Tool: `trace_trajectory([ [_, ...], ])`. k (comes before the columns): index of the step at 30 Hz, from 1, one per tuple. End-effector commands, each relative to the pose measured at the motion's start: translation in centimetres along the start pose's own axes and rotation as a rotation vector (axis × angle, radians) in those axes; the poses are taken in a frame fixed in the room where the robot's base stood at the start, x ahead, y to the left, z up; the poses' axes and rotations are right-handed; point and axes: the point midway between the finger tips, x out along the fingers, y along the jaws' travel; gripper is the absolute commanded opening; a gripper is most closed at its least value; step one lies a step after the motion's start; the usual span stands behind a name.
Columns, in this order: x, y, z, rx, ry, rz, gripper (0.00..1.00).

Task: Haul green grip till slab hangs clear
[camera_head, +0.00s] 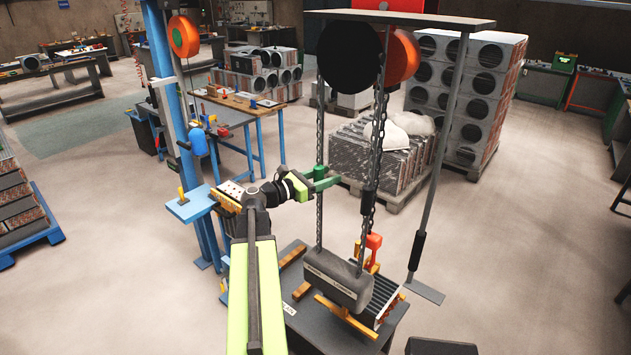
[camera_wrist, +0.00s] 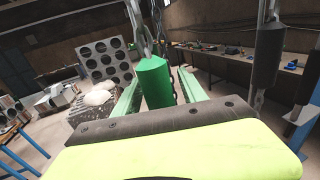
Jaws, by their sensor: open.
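The green grip (camera_head: 320,172) is a small cylinder on a hanging chain. In the wrist view the green grip (camera_wrist: 153,84) stands upright between the two green fingers of my gripper (camera_wrist: 160,76). My gripper (camera_head: 324,183) is open, with the fingers on either side of the grip; contact is not clear. The finned slab (camera_head: 386,294) with orange bars is low down, under a red-orange hook (camera_head: 373,242) on the hoist chain. It appears to rest on the dark table (camera_head: 345,338). A grey block (camera_head: 338,277) partly hides it.
A hoist frame (camera_head: 453,125) carries a black wheel (camera_head: 347,53) and chains above my gripper. A blue post (camera_head: 166,90) with a side shelf stands left. Open floor (camera_head: 520,230) lies to the right.

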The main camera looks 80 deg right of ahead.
Motion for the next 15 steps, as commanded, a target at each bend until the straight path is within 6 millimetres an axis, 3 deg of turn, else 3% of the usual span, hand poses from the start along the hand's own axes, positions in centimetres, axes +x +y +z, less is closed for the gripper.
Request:
trace_trajectory([
  [15,-4.1,0.0,0.0,0.000,0.000,0.002,0.49],
])
